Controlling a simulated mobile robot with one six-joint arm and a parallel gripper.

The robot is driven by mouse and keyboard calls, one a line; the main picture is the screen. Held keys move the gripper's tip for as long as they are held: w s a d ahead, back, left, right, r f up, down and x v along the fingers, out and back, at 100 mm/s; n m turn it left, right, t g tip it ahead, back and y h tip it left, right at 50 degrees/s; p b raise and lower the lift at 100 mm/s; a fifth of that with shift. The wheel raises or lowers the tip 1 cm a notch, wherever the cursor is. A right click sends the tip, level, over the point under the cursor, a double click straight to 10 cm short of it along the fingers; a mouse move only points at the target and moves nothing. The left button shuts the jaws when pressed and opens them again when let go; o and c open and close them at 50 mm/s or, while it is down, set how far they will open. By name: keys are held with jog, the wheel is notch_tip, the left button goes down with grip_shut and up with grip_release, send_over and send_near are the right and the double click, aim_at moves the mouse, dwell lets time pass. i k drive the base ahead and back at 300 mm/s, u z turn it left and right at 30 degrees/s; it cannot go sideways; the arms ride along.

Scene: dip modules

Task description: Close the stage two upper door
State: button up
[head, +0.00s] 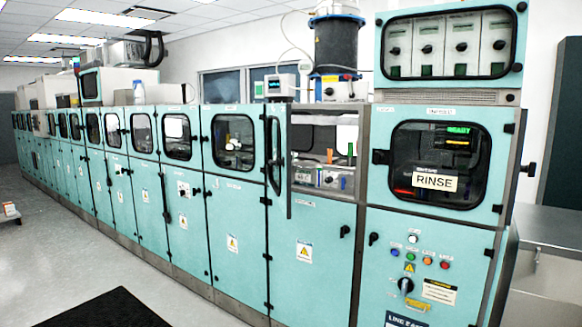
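One upper door (284,170) stands open in the head view, swung outward on its left side and seen nearly edge-on. It is a narrow teal panel with a black-framed window. To its right the upper compartment (322,172) is uncovered, showing a pale interior, knobs and small coloured parts. The label on the strip below the opening (306,203) is too small to read, so I cannot confirm the stage number. My gripper is not in view.
The RINSE cabinet (434,182) stands right of the opening, with buttons below. A closed lower door (308,262) is under the opening. Closed upper doors (235,142) continue left. The grey floor (130,265) in front is clear apart from a black mat (118,310).

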aim_at(278, 147)
jog(key=z, duration=0.05)
jog(key=k, duration=0.6)
jog(key=u, duration=0.5)
jog(key=i, duration=1)
jog(key=u, duration=0.1)
jog(key=k, duration=0.3)
jog(key=u, duration=0.4)
jog(key=i, duration=1.35)
jog(key=z, duration=0.75)
